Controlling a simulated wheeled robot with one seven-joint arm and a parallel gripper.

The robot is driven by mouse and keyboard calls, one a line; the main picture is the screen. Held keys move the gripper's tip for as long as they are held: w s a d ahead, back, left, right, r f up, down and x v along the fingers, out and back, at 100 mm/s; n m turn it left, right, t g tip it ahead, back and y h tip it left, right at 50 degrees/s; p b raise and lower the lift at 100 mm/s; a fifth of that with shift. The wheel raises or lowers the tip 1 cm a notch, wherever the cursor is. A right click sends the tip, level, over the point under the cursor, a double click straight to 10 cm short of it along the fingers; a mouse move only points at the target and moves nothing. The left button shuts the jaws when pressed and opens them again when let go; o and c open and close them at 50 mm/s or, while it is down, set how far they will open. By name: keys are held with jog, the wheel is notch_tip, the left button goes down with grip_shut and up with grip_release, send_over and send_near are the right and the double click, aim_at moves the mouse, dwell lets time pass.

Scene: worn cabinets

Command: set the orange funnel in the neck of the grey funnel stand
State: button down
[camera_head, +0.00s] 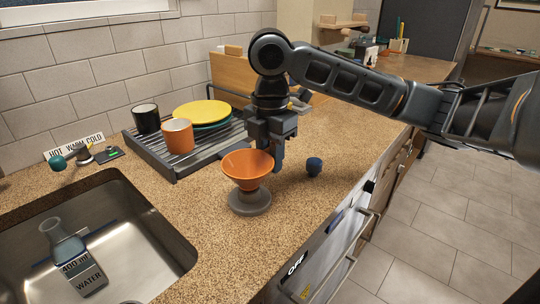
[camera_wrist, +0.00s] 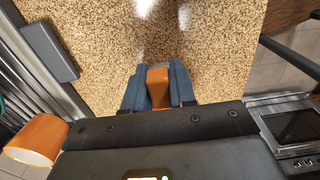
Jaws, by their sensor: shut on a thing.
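The orange funnel (camera_head: 248,164) is upright with its wide mouth up, directly over the grey funnel stand (camera_head: 250,204) on the counter. Its narrow lower part meets the top of the stand in the head view; I cannot tell how deep the spout sits in the neck. My gripper (camera_head: 277,158) points down just behind and right of the funnel. In the wrist view its blue fingers (camera_wrist: 158,88) are shut on a small orange part of the funnel (camera_wrist: 158,76). The rest of the funnel and the stand are hidden there.
A grey dish rack (camera_head: 190,160) holds an orange mug (camera_head: 178,136), a black mug (camera_head: 147,118) and plates (camera_head: 202,112). The sink (camera_head: 150,250) with a flask (camera_head: 66,245) is at left. Front counter is clear.

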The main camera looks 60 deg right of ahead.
jog(key=shift+f+b, duration=0.35)
jog(key=shift+f, duration=0.2)
jog(key=c, duration=0.8)
grip_release()
jog(key=shift+r, duration=0.1)
jog(key=shift+c, duration=0.2)
jog(key=shift+r, duration=0.1)
